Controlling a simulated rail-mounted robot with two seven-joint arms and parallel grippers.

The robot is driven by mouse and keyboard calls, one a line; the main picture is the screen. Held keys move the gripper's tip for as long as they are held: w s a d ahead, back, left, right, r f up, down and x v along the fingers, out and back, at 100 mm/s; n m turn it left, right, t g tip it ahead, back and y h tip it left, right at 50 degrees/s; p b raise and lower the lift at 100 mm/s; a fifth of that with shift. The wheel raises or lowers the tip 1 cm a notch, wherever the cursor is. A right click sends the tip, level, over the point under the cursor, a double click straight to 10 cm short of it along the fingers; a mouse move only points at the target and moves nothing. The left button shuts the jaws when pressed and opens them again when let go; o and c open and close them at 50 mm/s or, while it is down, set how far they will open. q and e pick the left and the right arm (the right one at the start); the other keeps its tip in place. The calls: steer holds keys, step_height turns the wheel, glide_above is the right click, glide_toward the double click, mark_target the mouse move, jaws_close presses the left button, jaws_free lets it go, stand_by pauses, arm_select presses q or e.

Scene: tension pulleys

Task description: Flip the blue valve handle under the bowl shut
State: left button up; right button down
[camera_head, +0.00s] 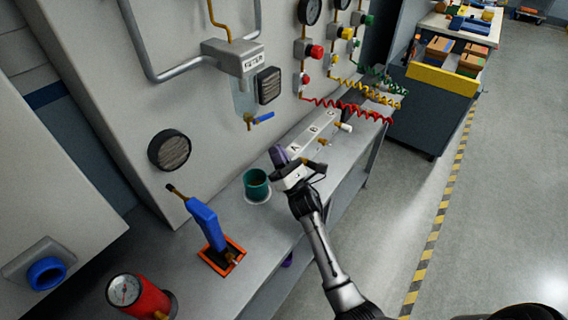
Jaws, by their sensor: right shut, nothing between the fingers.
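The blue valve handle (264,117) sits on a small brass valve under the clear bowl (243,100) of the grey filter unit on the wall panel. The handle sticks out to the right, tilted slightly upward from the valve. My right gripper (283,162) is shut and empty. It is over the bench, below and to the right of the handle and clearly apart from it. A purple piece shows at its tip; I cannot tell whether it is part of the gripper. My left gripper is not in view.
A green cup (256,187) stands on the bench close left of my right gripper. A blue tool (206,222) stands in an orange-rimmed holder, with a red gauge cylinder (150,299) nearer. Coiled red, yellow and green hoses (345,108) hang at right. The floor at right is clear.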

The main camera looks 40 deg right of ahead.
mark_target(264, 118)
step_height(264, 118, up, 6)
steer(key=w+d, duration=0.1)
steer(key=w, duration=0.1)
steer(key=shift+w+r+p, duration=0.2)
steer(key=shift+w+p, duration=0.15)
steer(key=shift+w, duration=0.05)
